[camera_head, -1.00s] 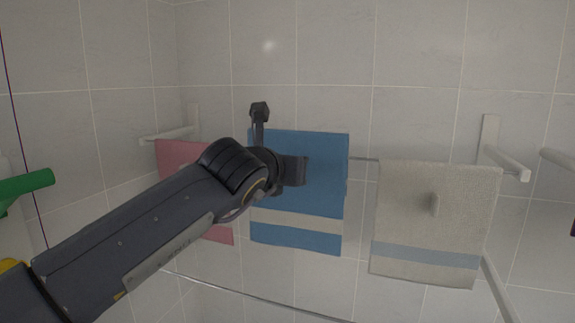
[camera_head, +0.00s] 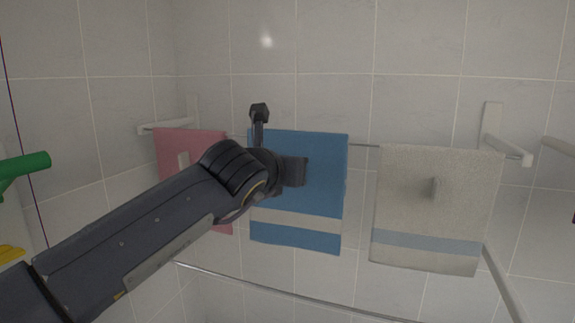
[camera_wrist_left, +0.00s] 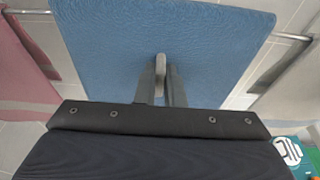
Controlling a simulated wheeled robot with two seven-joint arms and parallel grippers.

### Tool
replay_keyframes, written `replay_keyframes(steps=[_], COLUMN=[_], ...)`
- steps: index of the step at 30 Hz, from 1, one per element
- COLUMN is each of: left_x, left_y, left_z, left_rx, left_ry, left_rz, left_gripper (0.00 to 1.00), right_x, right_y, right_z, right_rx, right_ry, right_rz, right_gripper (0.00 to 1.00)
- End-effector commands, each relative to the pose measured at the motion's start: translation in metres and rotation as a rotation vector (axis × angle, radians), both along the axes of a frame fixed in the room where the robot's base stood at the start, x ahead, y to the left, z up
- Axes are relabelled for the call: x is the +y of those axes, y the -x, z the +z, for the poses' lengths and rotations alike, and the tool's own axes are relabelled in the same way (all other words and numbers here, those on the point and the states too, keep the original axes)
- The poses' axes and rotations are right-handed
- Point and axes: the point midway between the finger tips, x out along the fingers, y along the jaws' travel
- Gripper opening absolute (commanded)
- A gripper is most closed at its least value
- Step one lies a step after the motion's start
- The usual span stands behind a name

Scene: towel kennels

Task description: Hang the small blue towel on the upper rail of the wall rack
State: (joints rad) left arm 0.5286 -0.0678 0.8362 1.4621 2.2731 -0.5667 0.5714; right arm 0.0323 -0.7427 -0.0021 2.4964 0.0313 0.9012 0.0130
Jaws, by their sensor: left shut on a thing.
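The small blue towel (camera_head: 300,232), with a pale stripe near its bottom, hangs spread out in front of the wall rack, between two other towels. My left gripper (camera_head: 303,171) is at its upper middle. In the left wrist view the fingers (camera_wrist_left: 162,88) are closed on a small grey tab on the towel (camera_wrist_left: 105,40). The upper rail (camera_head: 364,146) shows on both sides of the towel, and the towel's top edge is slightly above it. The towel hides the rail behind it, so I cannot tell whether it rests on it. My right gripper is not in view.
A pink towel (camera_head: 172,147) hangs at the left, partly behind my arm. A beige towel (camera_head: 430,205) hangs at the right; a narrow gap separates it from the blue one. A lower rail (camera_head: 285,294) runs below. A green object (camera_head: 27,164) is at the far left.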

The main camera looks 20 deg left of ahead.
Motion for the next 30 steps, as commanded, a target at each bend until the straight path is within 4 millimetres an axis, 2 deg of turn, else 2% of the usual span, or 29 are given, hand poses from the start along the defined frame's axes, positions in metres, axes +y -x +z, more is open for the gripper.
replay_keyframes(steps=[4, 14, 15, 21, 26, 30], left_x=[-0.0001, 0.0000, 0.0000, 0.0000, 0.0001, 0.0002], left_y=[0.0002, 0.0001, 0.0001, 0.0001, 0.0000, -0.0001], left_z=[-0.0094, -0.0090, -0.0089, -0.0091, -0.0092, -0.0097], left_rx=[-0.001, -0.001, -0.001, -0.001, -0.001, 0.000], left_ry=[-0.001, 0.000, 0.000, 0.000, 0.000, 0.000], left_rz=[0.000, 0.000, 0.000, 0.000, 0.000, 0.000], left_gripper=[0.00, 0.00, 0.10, 0.34, 0.34, 0.50], right_x=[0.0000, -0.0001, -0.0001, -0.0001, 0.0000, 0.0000], right_y=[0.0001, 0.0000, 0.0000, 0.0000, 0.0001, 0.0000], right_z=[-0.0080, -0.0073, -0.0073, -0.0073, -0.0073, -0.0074], right_rx=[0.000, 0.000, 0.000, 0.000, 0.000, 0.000], right_ry=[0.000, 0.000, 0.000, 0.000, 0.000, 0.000], right_rz=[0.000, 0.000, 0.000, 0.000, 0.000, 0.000], right_gripper=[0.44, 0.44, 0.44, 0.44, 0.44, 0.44])
